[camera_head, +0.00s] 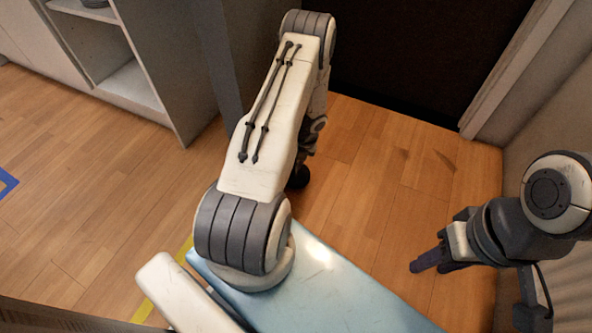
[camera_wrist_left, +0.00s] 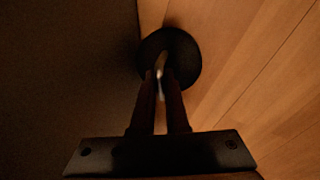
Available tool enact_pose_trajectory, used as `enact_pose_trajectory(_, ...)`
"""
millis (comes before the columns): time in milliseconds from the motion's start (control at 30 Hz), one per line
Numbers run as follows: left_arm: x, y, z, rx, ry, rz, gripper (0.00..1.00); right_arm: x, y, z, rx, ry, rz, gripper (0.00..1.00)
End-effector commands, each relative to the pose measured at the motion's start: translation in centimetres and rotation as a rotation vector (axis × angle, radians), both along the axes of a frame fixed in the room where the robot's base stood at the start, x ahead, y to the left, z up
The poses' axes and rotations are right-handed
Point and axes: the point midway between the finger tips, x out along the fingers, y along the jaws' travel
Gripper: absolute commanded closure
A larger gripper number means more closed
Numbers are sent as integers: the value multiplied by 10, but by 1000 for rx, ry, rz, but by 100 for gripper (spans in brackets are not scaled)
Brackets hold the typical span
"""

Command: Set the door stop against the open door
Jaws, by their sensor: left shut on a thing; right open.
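The door stop is a dark round piece with a small shiny part on top, and it shows in the left wrist view (camera_wrist_left: 188,62). My left gripper (camera_wrist_left: 160,72) is shut on its upper part from above. In the head view the door stop (camera_head: 299,178) is a small dark shape low by the floor, mostly hidden by my left arm. A large dark upright panel (camera_head: 410,50), which looks like the door, stands behind it. In the left wrist view a dark surface (camera_wrist_left: 65,70) lies close beside the stop; I cannot tell whether they touch. My right gripper (camera_head: 428,262) is open and empty.
A pale door frame (camera_head: 515,70) and wall stand at the right. An open shelf cabinet (camera_head: 110,60) stands at the upper left. Blue tape (camera_head: 6,183) marks the floor at far left.

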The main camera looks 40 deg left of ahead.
Motion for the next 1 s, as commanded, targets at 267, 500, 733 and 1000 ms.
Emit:
enact_pose_trajectory(267, 1, 0, -26, 2, -2, -2, 100, 0, 0, -24, 0, 0, 0, 58)
enact_pose_trajectory(500, 1, 0, -24, 2, -2, -2, 100, 0, 0, -22, 0, 0, 0, 58)
enact_pose_trajectory(733, 1, 0, -28, 1, -1, -1, 58, 0, 0, -23, 0, 0, 0, 58)
enact_pose_trajectory(1000, 0, 0, -28, 0, -1, -1, 58, 0, 0, -23, 0, 0, 0, 58)
